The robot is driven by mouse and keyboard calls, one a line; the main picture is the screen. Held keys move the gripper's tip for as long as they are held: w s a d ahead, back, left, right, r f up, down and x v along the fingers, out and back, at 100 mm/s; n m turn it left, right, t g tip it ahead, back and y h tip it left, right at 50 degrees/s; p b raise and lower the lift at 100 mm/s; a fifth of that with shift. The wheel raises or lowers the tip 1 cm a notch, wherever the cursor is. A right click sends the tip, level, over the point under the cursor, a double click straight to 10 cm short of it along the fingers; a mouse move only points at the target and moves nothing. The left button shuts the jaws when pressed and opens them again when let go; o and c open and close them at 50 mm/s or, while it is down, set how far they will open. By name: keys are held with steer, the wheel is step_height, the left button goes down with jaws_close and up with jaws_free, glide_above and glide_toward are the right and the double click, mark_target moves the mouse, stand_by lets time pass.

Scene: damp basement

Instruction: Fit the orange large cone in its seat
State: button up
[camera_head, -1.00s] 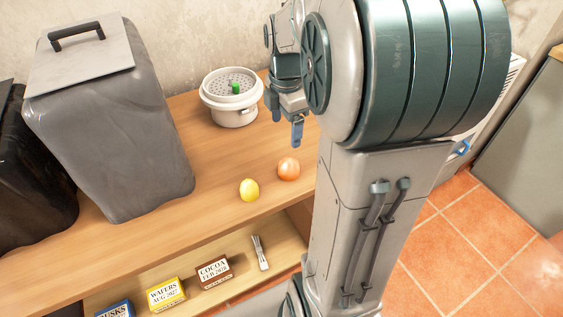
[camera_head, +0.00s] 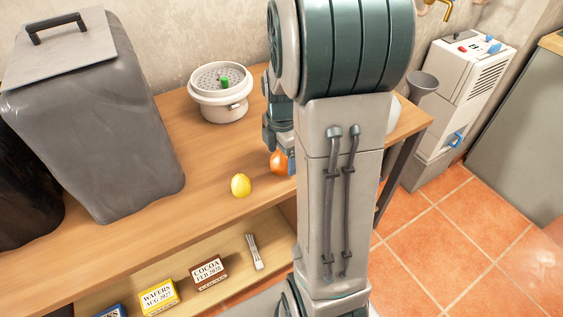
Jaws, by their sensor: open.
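No orange large cone and no seat for it can be made out; my arm hides part of the table. A round orange thing (camera_head: 278,163), which looks like a fruit, lies on the wooden table (camera_head: 190,150). My gripper (camera_head: 280,150) is open, partly hidden by my arm. It overlaps the orange thing's right side in the picture; I cannot tell whether they touch. A grey funnel (camera_head: 423,82) stands at the right beside a white machine.
A yellow lemon-like fruit (camera_head: 241,185) lies left of the orange thing. A white pot (camera_head: 221,105) with a perforated top and green knob stands behind. A large grey bin (camera_head: 100,130) fills the left. Boxes (camera_head: 209,272) are on the lower shelf.

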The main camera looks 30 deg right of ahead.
steer(key=shift+f, duration=0.55)
steer(key=c, duration=1)
steer(key=shift+r, duration=0.15)
steer(key=shift+c, duration=0.2)
